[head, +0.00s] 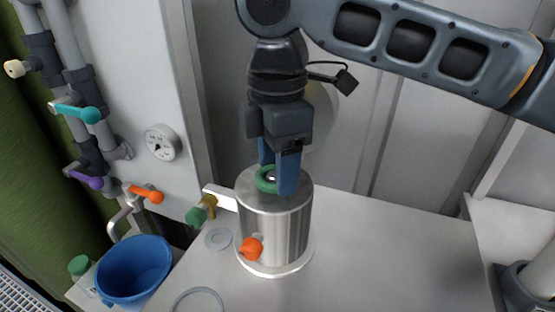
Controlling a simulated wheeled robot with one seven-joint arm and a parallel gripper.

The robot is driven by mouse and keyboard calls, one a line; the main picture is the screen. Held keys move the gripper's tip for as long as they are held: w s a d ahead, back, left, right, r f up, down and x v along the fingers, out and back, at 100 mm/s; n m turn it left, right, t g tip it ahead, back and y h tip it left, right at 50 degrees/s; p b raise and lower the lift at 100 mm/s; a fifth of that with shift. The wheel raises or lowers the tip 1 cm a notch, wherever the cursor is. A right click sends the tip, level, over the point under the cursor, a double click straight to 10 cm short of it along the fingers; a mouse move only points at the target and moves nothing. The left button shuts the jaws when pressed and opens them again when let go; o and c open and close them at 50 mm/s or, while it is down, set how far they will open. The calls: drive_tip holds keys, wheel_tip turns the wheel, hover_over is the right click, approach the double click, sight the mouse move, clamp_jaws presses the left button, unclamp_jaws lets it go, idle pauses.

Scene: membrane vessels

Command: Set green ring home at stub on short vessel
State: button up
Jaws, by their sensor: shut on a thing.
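The short vessel (285,232) is a brushed metal cylinder standing upright on the pale bench. A green ring (262,184) is at the top of the vessel, around or just above a small shiny stub (271,177). My gripper (279,183) points down over the vessel's top, with its blue fingers shut on the green ring. The near finger hides part of the ring and stub, so I cannot tell whether the ring is fully seated.
A blue bucket (134,268) stands left.

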drive_tip(key=shift+f, duration=0.2)
idle(0.6)
drive_tip(key=o, duration=1.1)
drive_tip(key=shift+r+p, duration=0.3)
drive_tip(key=shift+r, duration=3.6)
